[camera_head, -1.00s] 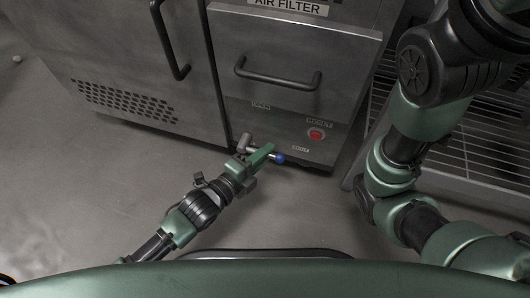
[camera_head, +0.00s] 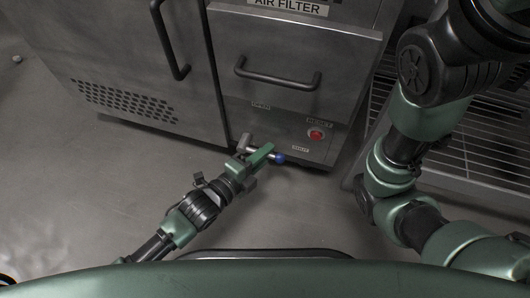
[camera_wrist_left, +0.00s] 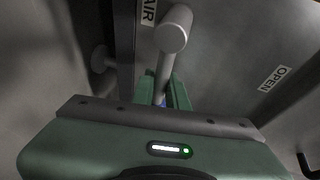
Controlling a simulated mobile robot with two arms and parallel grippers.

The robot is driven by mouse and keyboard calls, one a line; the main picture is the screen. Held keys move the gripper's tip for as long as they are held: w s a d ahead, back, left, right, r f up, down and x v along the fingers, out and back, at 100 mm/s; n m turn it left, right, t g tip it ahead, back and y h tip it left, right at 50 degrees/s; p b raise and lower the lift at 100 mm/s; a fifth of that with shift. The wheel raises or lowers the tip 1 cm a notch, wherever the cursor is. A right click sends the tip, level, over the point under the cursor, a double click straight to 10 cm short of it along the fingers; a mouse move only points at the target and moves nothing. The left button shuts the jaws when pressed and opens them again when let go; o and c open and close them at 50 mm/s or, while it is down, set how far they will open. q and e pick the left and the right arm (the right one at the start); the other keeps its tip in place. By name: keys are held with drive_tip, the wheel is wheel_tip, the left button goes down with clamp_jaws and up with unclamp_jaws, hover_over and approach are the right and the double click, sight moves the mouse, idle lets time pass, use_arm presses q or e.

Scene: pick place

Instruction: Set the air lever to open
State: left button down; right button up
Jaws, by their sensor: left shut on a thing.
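The air lever (camera_head: 279,158) is a metal rod with a blue ball end, low on the front of the grey cabinet. In the head view it points right, with its blue end just past my fingers. My left gripper (camera_head: 261,154) is shut on the lever's rod. In the left wrist view the metal lever (camera_wrist_left: 172,38) runs down between my green fingers (camera_wrist_left: 164,92), which hide much of the rod. An "AIR" label (camera_wrist_left: 148,12) and an "OPEN" label (camera_wrist_left: 274,78) show there. My right gripper is not in view; part of my right arm shows at right.
The cabinet has a red reset button (camera_head: 316,134) right of the lever, and a drawer handle (camera_head: 277,75) above it. A tall door handle (camera_head: 168,40) is at upper left. A wire rack (camera_head: 470,150) stands at right.

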use_arm(q)
drive_tip(key=shift+a+r+n+h+p, duration=0.1)
drive_tip(key=shift+r+n+h+p, duration=0.3)
drive_tip(key=shift+r+n+p, duration=0.45)
drive_tip(key=shift+a+r+n+t+h+p, duration=0.2)
drive_tip(key=shift+r+n+t+h+p, duration=0.3)
drive_tip(key=shift+n+p, duration=0.45)
drive_tip(key=n, duration=0.1)
drive_tip(key=r+n+t, duration=0.1)
drive_tip(key=a+n, duration=0.1)
drive_tip(key=shift+w+r+n+h+p, duration=0.25)
drive_tip(key=shift+n+h+p, duration=0.05)
drive_tip(key=shift+h+p, duration=0.1)
drive_tip(key=shift+w+a+r+n+t, duration=0.1)
drive_tip(key=shift+a+r+n+t, duration=0.2)
drive_tip(key=shift+n, duration=0.4)
drive_tip(key=shift+w+a+r+n+t, duration=0.15)
drive_tip(key=shift+a+n+t, duration=0.1)
drive_tip(key=shift+n+t, duration=0.35)
drive_tip(key=shift+a+r+n+t, duration=0.2)
drive_tip(key=shift+a+n, duration=0.05)
drive_tip(key=shift+n, duration=0.55)
drive_tip(key=c, duration=1.4)
unclamp_jaws()
